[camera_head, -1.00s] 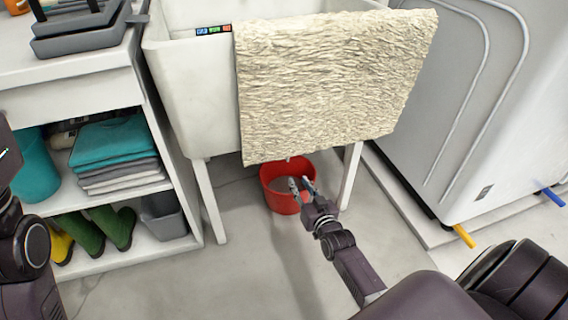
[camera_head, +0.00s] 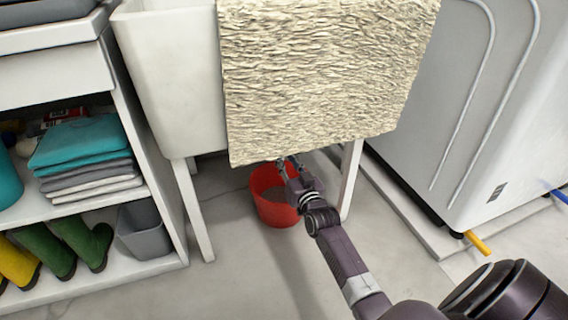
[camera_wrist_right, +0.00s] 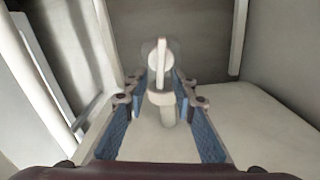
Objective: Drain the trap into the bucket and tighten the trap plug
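The red bucket (camera_head: 268,205) stands on the floor under the white utility sink (camera_head: 170,90). My right gripper (camera_head: 288,163) is above the bucket, just under the lower edge of a hanging beige towel (camera_head: 320,75). In the right wrist view the right gripper (camera_wrist_right: 160,88) is open, with its blue-padded fingers on either side of a pale trap fitting (camera_wrist_right: 161,97). Small gaps show between the fingers and the fitting. I cannot tell the plug clearly from the rest of the trap. The towel hides the trap in the head view. My left gripper is out of view.
Sink legs (camera_head: 350,180) stand close to the right of my right gripper. A white shelf (camera_head: 95,285) with folded towels (camera_head: 85,150), boots (camera_head: 60,248) and a grey bin (camera_head: 148,230) is at left. A white appliance (camera_head: 470,120) is at right.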

